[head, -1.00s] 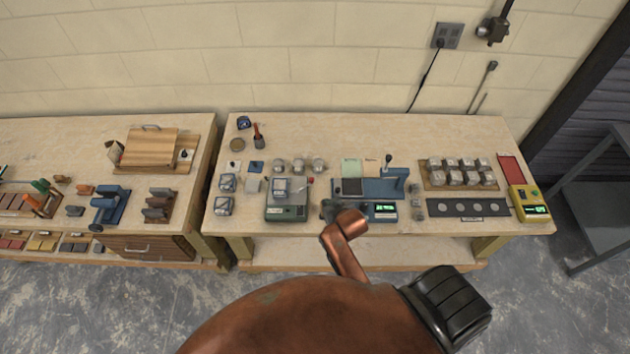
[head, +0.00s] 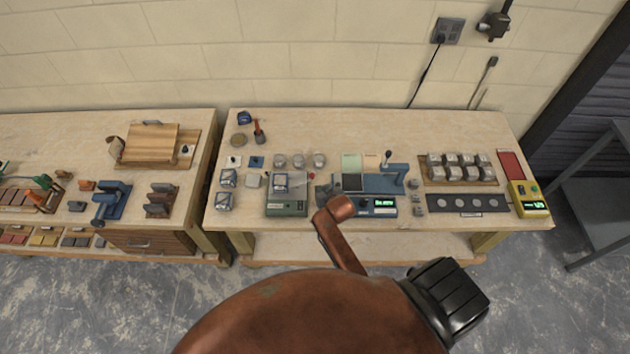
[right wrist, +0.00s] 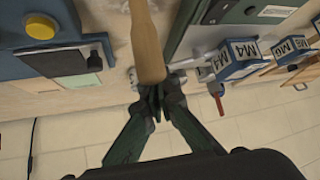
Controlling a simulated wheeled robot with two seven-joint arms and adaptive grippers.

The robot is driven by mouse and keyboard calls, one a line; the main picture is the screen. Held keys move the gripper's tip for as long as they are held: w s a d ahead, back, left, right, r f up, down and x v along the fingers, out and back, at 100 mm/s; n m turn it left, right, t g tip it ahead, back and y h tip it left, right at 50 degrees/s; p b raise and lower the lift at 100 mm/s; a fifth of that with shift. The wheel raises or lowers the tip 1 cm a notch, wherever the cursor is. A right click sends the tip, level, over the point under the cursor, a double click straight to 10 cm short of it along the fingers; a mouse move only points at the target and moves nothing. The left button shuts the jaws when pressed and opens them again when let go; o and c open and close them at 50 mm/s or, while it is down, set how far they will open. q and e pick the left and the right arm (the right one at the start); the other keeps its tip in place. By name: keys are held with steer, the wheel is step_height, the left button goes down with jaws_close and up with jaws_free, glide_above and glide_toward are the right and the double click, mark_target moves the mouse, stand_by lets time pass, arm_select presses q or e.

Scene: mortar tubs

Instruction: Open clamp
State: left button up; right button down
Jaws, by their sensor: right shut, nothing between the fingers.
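A blue bench device (head: 374,186) stands on the right bench, with a dark plate and a lit display. An upright blue post at its right end carries a black-knobbed lever (head: 388,157), likely the clamp. I cannot tell whether it is closed. In the right wrist view the blue device (right wrist: 62,61) is at the upper left, apart from my fingers. My right gripper (right wrist: 156,94) is shut and empty; its tips meet at the end of a tan rounded bar (right wrist: 147,40), and I cannot tell if they touch. In the head view my copper arm partly hides this gripper. My left gripper is out of view.
A grey-green device (head: 286,207) stands left of the blue one, with labelled boxes (right wrist: 235,58) near it. A tray of grey cubes (head: 460,183), a dark strip (head: 468,203) and a yellow meter (head: 530,200) are at right. The bench's rear is mostly clear.

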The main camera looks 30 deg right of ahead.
mark_target(312, 179)
steer(key=w, duration=0.1)
steer(key=w+f, duration=0.1)
steer(key=w, duration=0.1)
steer(key=w+d+p, duration=0.1)
steer(key=w, duration=0.1)
steer(key=shift+f, duration=0.2)
